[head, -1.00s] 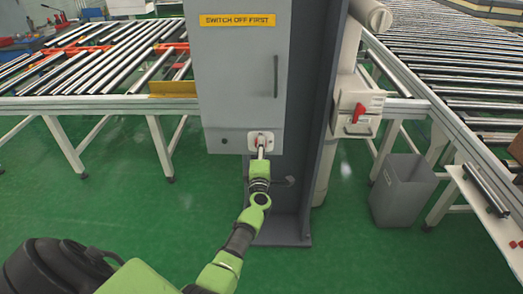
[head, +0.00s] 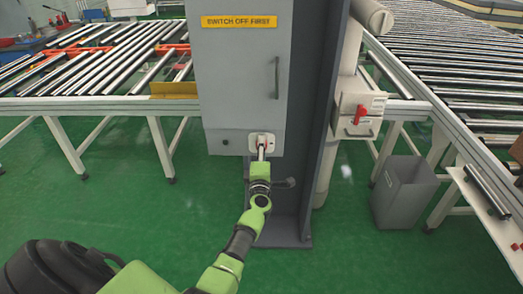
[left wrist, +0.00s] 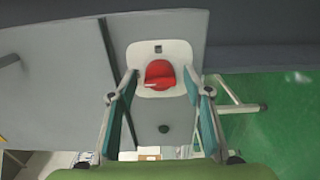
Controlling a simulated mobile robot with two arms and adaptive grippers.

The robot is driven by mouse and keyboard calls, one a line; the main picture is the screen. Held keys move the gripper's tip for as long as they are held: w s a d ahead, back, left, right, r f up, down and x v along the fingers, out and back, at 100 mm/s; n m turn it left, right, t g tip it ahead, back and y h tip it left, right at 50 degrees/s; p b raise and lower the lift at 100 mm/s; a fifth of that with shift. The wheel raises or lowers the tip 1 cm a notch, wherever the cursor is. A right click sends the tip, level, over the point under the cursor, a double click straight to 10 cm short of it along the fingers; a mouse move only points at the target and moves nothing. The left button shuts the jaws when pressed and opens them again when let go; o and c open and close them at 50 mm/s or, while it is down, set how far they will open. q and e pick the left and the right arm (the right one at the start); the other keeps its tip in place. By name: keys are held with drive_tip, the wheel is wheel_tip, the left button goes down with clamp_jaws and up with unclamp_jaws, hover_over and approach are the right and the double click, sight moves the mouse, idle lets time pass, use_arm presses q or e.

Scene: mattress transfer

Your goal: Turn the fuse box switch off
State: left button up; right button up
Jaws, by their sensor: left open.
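The grey fuse box (head: 240,75) has a yellow "SWITCH OFF FIRST" label (head: 239,21) and hangs on a dark column. Its red switch (left wrist: 160,74) sits on a white plate (left wrist: 177,50) at the box's lower right corner; in the head view the plate (head: 254,139) shows around the gripper. My left gripper (head: 262,147) is at the switch. In the left wrist view the left gripper (left wrist: 160,88) is open, with one finger on each side of the red switch. Contact with the switch cannot be told. My right gripper is not in view.
A dark column (head: 310,130) stands behind the box. A second small box with a red handle (head: 361,113) is to the right, above a grey bin (head: 402,190). Roller conveyors (head: 100,60) stand on both sides. The green floor (head: 120,215) in front is clear.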

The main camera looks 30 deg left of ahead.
use_arm(q)
drive_tip(key=v, duration=0.7)
drive_tip(key=shift+s, duration=0.15)
